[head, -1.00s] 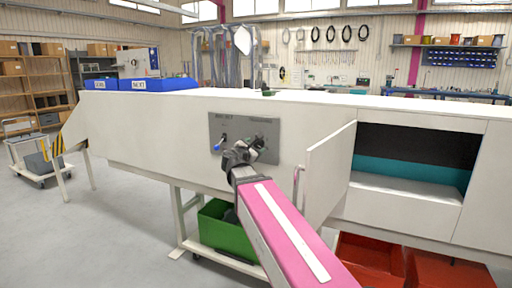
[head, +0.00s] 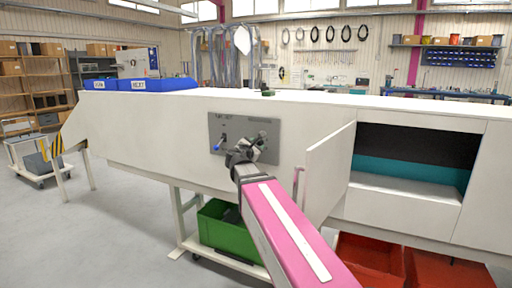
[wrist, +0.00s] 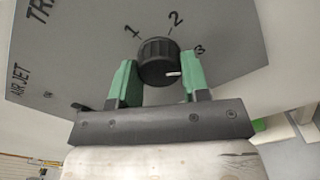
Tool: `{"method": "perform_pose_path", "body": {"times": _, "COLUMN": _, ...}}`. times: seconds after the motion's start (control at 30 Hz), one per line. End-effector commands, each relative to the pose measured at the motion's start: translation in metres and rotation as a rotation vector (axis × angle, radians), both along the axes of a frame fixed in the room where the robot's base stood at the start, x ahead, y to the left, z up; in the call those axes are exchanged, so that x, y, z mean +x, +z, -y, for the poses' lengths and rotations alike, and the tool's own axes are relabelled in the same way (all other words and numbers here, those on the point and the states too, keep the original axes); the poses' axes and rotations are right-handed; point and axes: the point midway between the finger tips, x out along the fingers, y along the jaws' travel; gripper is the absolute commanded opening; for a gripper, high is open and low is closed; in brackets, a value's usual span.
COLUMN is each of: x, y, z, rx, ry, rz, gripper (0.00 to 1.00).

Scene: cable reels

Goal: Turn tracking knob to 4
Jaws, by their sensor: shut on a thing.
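The black ribbed tracking knob (wrist: 158,58) is on a grey panel (wrist: 210,20), which also shows on the white machine front in the head view (head: 226,123). In the wrist view, the numerals 1, 2 and 3 run around the knob. Its white pointer mark faces right, a little below the direction of the 3. No 4 is visible; the right finger covers part of that side. My gripper (wrist: 160,80) is shut on the knob, with one green finger on each side. In the head view, my gripper (head: 245,150) hides most of the knob.
A blue-tipped lever (head: 218,146) sits on the panel just left of my gripper. An open white door (head: 328,172) with a handle stands close to the right of my arm. A green crate (head: 222,232) and red bins (head: 372,258) are below.

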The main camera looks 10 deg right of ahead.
Motion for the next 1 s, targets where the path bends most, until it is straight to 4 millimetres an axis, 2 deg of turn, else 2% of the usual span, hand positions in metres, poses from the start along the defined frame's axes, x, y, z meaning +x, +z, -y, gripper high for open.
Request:
{"method": "perform_pose_path", "body": {"times": 0.37, "x": -0.0002, "y": 0.0001, "z": -0.0001, "rx": 0.147, "ry": -0.001, "rz": 0.106, "gripper": 0.19}}
{"method": "perform_pose_path", "body": {"times": 1.0, "x": -0.0001, "y": 0.0008, "z": -0.0005, "rx": 0.619, "ry": -0.001, "rz": 0.448, "gripper": 0.19}}
